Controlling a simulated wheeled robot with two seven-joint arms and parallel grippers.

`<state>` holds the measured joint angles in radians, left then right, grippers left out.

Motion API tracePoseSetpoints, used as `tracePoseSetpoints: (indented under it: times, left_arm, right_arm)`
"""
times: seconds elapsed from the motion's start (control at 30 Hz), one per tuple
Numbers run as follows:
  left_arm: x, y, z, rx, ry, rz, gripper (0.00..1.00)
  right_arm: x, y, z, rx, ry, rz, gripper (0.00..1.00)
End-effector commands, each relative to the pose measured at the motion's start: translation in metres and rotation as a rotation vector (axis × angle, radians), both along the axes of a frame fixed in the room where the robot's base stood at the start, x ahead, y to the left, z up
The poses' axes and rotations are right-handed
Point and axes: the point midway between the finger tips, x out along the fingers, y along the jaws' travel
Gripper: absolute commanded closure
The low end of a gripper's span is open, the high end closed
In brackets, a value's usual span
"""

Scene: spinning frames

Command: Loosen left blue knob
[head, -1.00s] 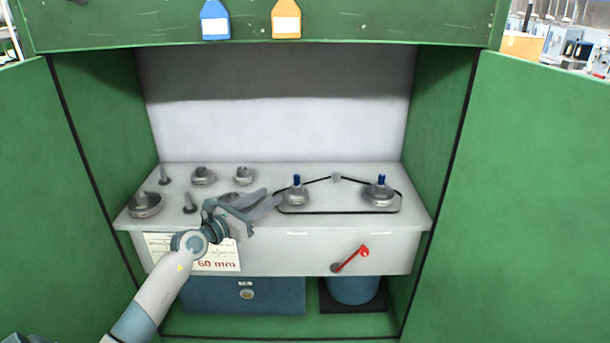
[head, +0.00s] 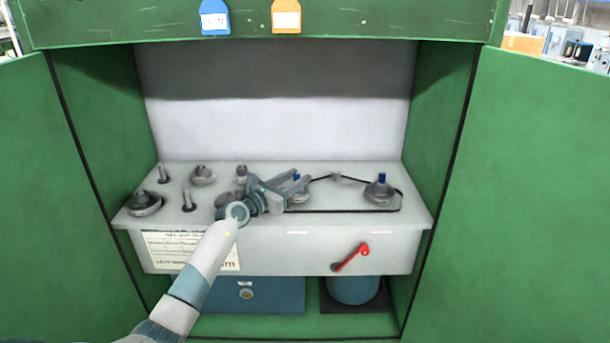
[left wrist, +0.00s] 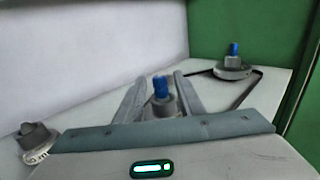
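The left blue knob (head: 296,178) stands upright on a grey round spindle (head: 299,196) on the white machine top. In the left wrist view the left blue knob (left wrist: 160,87) shows between the two fingers of my left gripper (left wrist: 160,92), with a gap on both sides. In the head view my left gripper (head: 292,184) reaches in from the left around the knob, and its fingers partly hide it. The gripper is open. The right blue knob (head: 382,178) stands on its own spindle (head: 380,193), and it also shows in the left wrist view (left wrist: 234,49). My right gripper is not in view.
A black belt (head: 345,211) loops around both spindles. Several grey spindles and posts (head: 203,175) stand on the left of the machine top (head: 330,222). A red-handled lever (head: 350,257) sits on the front. Green cabinet walls (head: 436,140) enclose both sides.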

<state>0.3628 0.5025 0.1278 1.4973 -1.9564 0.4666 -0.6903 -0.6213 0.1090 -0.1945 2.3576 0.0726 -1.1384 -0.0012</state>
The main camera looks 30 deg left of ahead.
Motion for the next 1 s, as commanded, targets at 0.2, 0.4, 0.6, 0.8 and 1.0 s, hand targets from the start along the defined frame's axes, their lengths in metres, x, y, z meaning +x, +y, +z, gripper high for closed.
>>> tracePoseSetpoints:
  times: [0.2,0.4,0.6,0.8,1.0]
  left_arm:
    - [0.028,-0.005,-0.001,-0.001,0.000,0.000,0.65]
    - [0.041,-0.007,0.000,0.000,0.000,0.000,0.65]
    - [0.043,-0.007,0.000,0.001,0.000,-0.001,0.65]
    - [0.043,-0.007,0.000,0.000,0.000,-0.001,0.72]
    - [0.043,-0.007,0.000,0.000,0.000,-0.001,1.00]
  right_arm:
    - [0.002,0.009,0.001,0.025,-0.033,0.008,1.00]
    - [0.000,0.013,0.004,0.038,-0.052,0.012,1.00]
    - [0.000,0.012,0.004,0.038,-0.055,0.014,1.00]
    - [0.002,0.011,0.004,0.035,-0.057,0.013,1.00]
    - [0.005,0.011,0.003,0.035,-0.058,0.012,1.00]
